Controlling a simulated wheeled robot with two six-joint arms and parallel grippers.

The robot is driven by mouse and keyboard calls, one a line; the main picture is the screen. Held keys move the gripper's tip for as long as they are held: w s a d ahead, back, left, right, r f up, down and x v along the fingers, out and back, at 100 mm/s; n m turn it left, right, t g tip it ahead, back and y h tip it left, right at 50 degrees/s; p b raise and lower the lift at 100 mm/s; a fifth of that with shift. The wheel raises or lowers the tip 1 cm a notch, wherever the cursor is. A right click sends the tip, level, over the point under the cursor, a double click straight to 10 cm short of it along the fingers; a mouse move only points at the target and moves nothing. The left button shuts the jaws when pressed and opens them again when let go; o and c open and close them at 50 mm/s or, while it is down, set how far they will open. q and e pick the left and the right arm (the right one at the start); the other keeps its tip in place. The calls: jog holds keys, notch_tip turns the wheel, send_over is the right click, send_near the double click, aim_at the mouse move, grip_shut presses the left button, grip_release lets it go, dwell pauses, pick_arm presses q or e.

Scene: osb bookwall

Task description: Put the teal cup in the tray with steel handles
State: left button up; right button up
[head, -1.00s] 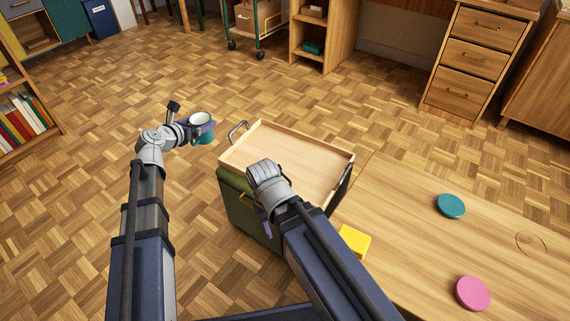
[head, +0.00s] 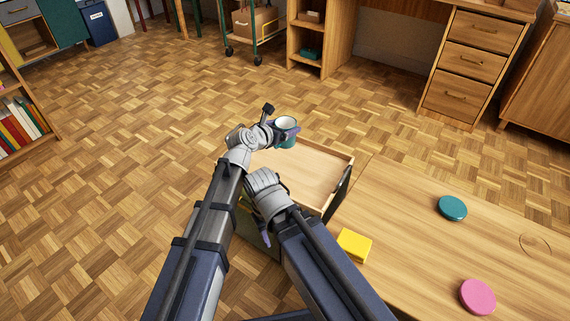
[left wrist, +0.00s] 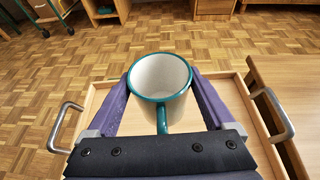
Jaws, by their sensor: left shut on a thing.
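The teal cup (head: 287,138) has a white inside and is held upright in my left gripper (head: 280,131). In the left wrist view the cup (left wrist: 160,80) sits between the two purple fingers (left wrist: 160,98), its handle toward the camera. The wooden tray (head: 330,160) with steel handles is below and behind the cup in that view, and it looks empty where it shows. Its steel handles show at left (left wrist: 64,127) and right (left wrist: 273,115) in the wrist view. My left arm hides the tray's left part in the head view. My right gripper (head: 265,236) is mostly hidden behind its own wrist.
A wooden table (head: 420,240) stands right of the tray, with a yellow block (head: 354,245), a teal disc (head: 452,208) and a pink disc (head: 477,297). My right arm lies close beside my left one. Open parquet floor (head: 100,190) lies to the left.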

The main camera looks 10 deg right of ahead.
pick_arm(q)
jog(key=shift+f+b, duration=3.15)
notch_tip(320, 180, down, 4)
jog(key=b, duration=0.3)
jog(key=shift+r+b, duration=0.15)
jog(key=shift+b, duration=0.2)
jog(key=o, duration=1.4)
jog(key=shift+c, duration=0.2)
jog(key=shift+r, duration=0.2)
jog(key=p+v, duration=0.4)
jog(key=v, duration=0.8)
jog(key=shift+f+p, duration=0.15)
jog(key=shift+p, duration=0.2)
